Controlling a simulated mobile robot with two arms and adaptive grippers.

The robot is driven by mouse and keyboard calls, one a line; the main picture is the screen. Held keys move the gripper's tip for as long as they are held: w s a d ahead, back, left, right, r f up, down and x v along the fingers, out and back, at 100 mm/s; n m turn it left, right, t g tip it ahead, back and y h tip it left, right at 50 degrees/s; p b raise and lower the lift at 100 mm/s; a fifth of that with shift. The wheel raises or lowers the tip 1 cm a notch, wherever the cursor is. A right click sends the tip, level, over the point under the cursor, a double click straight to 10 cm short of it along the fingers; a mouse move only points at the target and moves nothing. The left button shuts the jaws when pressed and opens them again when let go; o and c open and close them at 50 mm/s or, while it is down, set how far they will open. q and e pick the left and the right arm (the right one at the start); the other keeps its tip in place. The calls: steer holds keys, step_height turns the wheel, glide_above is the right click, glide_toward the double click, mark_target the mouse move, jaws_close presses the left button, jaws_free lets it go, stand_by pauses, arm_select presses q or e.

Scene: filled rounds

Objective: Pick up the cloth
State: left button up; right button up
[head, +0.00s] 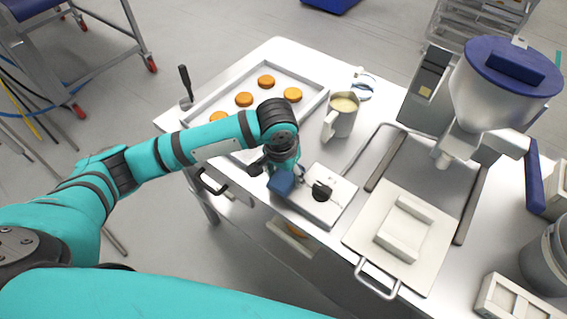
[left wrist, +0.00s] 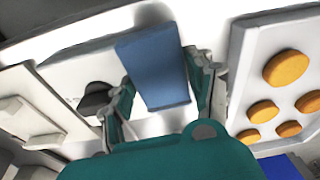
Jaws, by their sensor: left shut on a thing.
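The cloth is a blue folded piece (head: 281,182) at the front edge of the steel table in the head view. My left gripper (head: 284,168) is shut on it, over the table's front edge beside a white board. In the left wrist view the cloth (left wrist: 154,68) sits between the two fingers of my left gripper (left wrist: 162,90), one finger on each side. Part of the cloth is hidden by the gripper in the head view. Whether it touches the table I cannot tell. My right gripper is not in view.
A tray (head: 318,103) with several orange rounds stands at the back left, near a jug (head: 340,117). The white board (head: 333,204) carries a black knob. A filling machine (head: 470,110) and a pale plate with a handle (head: 415,255) are at the right.

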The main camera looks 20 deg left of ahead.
arm_select(q)
steer(key=s+d+r, duration=0.1)
steer(key=s+d, duration=0.3)
steer(key=s, duration=0.6)
steer(key=shift+s+d+b, duration=0.15)
steer(key=shift+d+b, duration=0.2)
steer(key=shift+d, duration=0.05)
